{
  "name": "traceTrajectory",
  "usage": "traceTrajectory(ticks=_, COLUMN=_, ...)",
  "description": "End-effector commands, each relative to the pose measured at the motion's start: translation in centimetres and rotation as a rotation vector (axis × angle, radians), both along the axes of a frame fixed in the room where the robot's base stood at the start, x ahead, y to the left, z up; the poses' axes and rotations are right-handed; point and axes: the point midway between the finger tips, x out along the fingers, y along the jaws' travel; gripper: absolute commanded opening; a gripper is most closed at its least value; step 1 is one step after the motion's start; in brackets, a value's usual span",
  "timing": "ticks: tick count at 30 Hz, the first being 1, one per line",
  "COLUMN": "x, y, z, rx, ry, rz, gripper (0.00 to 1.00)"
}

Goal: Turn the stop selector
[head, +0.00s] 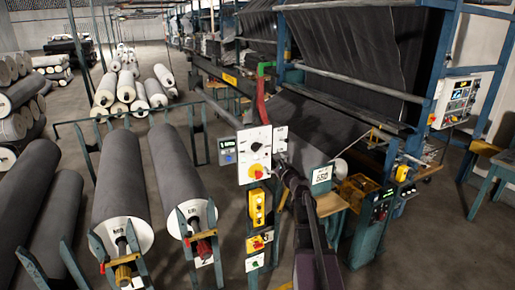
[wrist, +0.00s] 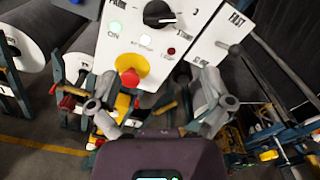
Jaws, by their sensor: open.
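A white control panel (head: 254,155) stands on a post near the middle of the head view. It carries a black rotary knob (head: 256,146) and, below it, a yellow disc with a red knob (head: 257,171). In the wrist view the black knob (wrist: 158,13) is at the top edge and the red knob on yellow (wrist: 130,77) is lower left. No readable label shows which one is the stop selector. My gripper (wrist: 160,92) is open and empty, its fingers spread in front of the panel's lower part. In the head view it is at the panel's right side, partly hidden.
A side plate marked FAST and SLOW (wrist: 217,40) with a lever adjoins the panel's right. A yellow button box (head: 257,207) hangs below the panel. The machine's blue frame and hanging grey cloth (head: 355,45) are at right. Bare floor lies front right.

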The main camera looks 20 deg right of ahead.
Motion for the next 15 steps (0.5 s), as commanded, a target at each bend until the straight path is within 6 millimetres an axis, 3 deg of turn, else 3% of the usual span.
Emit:
traceTrajectory(ticks=8, x=0.3, y=0.0, z=0.0, rx=-0.003, ry=0.001, rz=0.002, gripper=1.0)
traceTrajectory(ticks=15, x=2.0, y=0.0, z=0.0, rx=-0.004, ry=0.001, rz=0.002, gripper=1.0)
